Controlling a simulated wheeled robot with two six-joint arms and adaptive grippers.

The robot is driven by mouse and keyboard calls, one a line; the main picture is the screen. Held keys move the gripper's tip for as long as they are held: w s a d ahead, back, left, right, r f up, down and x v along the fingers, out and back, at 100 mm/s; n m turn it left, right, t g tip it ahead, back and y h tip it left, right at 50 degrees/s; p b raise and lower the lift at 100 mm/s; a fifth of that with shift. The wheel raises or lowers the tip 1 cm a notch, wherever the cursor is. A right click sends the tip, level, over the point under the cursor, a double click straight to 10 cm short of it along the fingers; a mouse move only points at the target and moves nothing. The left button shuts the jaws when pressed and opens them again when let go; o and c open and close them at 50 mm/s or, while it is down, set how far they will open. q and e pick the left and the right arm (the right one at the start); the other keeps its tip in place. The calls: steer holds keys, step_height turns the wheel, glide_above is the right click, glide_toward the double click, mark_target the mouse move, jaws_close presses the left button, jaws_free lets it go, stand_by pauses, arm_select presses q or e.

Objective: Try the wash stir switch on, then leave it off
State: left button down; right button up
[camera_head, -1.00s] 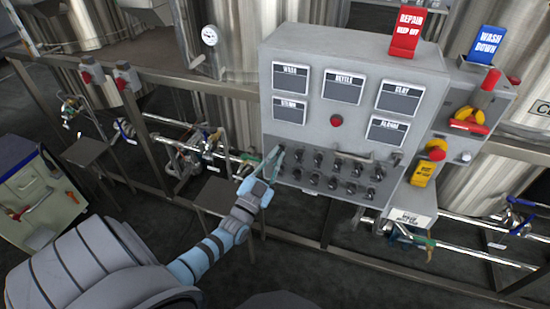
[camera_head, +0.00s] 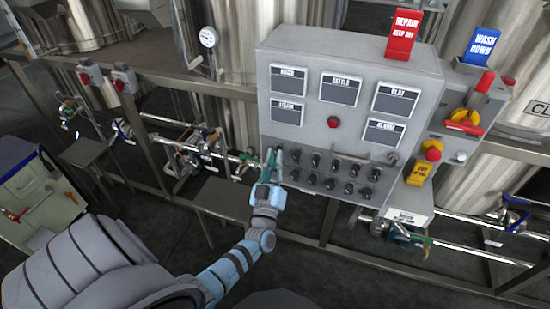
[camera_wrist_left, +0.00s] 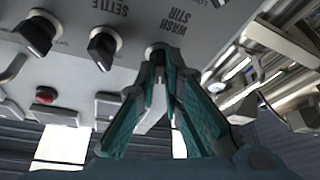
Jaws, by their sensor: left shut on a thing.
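The grey control panel (camera_head: 350,80) carries two rows of black rotary switches. The wash stir switch (camera_wrist_left: 156,50) is at the panel's left end of the upper row, beside its printed WASH STIR label (camera_wrist_left: 180,17) in the left wrist view. My left gripper (camera_head: 273,158) reaches it from below, and its teal fingers (camera_wrist_left: 163,62) are shut on the switch knob. The fingers hide most of the knob, so its setting cannot be told. The settle switch (camera_wrist_left: 103,46) is free beside it. My right gripper is in neither view.
A red button (camera_head: 333,122) sits above the switches. A red REPAIR KEEP OFF sign (camera_head: 403,33) and a blue WASH DOWN sign (camera_head: 482,46) stand on top. A side box holds a red-and-yellow handle (camera_head: 466,120). Pipes and a steel frame run below.

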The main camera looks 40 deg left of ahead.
arm_select(q)
steer(key=shift+n+g+y, duration=0.4)
steer(key=shift+n+g, duration=0.1)
steer(key=shift+n, duration=0.7)
steer(key=c, duration=1.7)
jaws_free()
steer(key=shift+d, duration=0.1)
steer(key=v, duration=1.2)
steer(key=shift+f, duration=0.1)
